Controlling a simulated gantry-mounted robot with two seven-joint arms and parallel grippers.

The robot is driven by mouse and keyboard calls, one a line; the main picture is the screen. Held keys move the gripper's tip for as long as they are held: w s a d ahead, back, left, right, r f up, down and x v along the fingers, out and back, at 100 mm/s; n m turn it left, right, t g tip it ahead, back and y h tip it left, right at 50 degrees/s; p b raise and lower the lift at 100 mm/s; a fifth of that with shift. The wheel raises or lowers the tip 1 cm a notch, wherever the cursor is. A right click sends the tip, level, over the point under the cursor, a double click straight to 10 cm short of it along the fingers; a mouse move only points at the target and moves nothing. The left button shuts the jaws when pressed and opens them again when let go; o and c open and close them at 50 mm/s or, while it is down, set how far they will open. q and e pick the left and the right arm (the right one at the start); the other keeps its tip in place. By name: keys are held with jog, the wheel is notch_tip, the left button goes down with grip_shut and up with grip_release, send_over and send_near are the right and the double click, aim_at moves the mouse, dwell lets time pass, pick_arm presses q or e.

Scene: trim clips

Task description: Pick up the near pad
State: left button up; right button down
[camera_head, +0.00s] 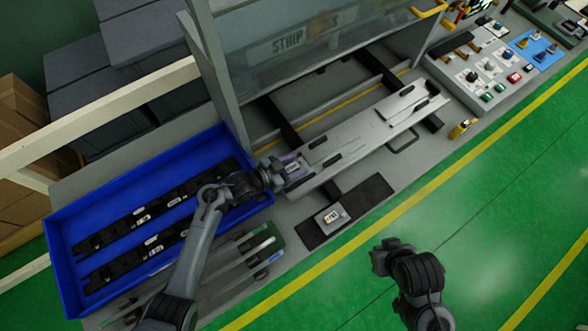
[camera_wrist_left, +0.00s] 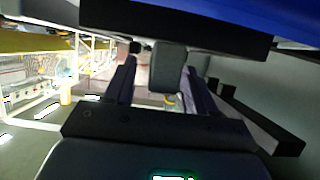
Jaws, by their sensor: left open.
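My left gripper (camera_head: 295,168) is at the near left end of a long silver trim panel (camera_head: 360,136) in the head view. Its purple-grey fingers are apart; the left wrist view shows the gap between them (camera_wrist_left: 160,92). A dark grey block (camera_wrist_left: 168,66) shows in line with that gap; I cannot tell whether it touches a finger. Several black pads lie on the panel, one pad (camera_head: 332,160) just right of the gripper. I cannot tell which is the near pad. My right arm's end (camera_head: 384,258) is over the green floor at lower right, its fingers not clear.
A blue tray (camera_head: 62,262) with black strips of clips lies at left. A dark mat (camera_head: 368,196) bears a small grey device (camera_head: 331,217). A clear upright screen (camera_head: 300,40) stands behind the panel. Switch boxes (camera_head: 490,65) are at upper right.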

pick_arm(q)
grip_shut()
jog(key=shift+r, duration=0.2)
